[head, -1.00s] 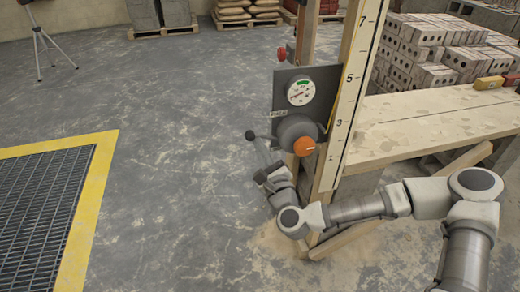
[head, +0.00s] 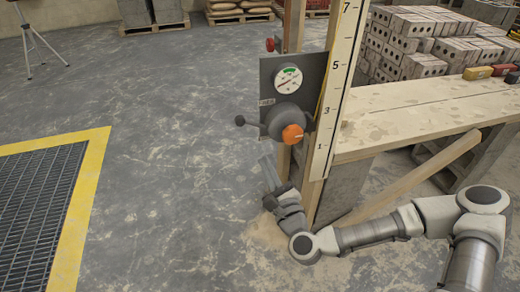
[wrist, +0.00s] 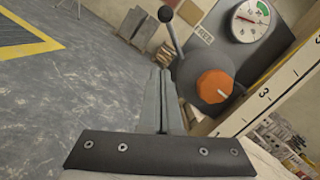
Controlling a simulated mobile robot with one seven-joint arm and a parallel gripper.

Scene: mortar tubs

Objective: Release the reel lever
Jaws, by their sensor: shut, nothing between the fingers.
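The reel lever (head: 250,122) is a thin rod with a black ball end. It points left, nearly level, from a round grey hub (head: 286,116) on a dark panel. An orange knob (head: 293,134) sits at the front of the hub. The wrist view also shows the lever (wrist: 172,32) with its ball, the hub (wrist: 190,80) and the orange knob (wrist: 214,84). My gripper (head: 265,161) is below and apart from the lever. In the wrist view its fingers (wrist: 160,75) are together and empty, pointing toward the hub's left side.
A gauge (head: 288,79) is on the panel above the hub. A numbered scale board (head: 335,100) and wooden post stand right of it. A wooden bench (head: 420,110) and bricks (head: 420,40) lie right. The floor left of the panel is clear up to a yellow-edged grate (head: 85,200).

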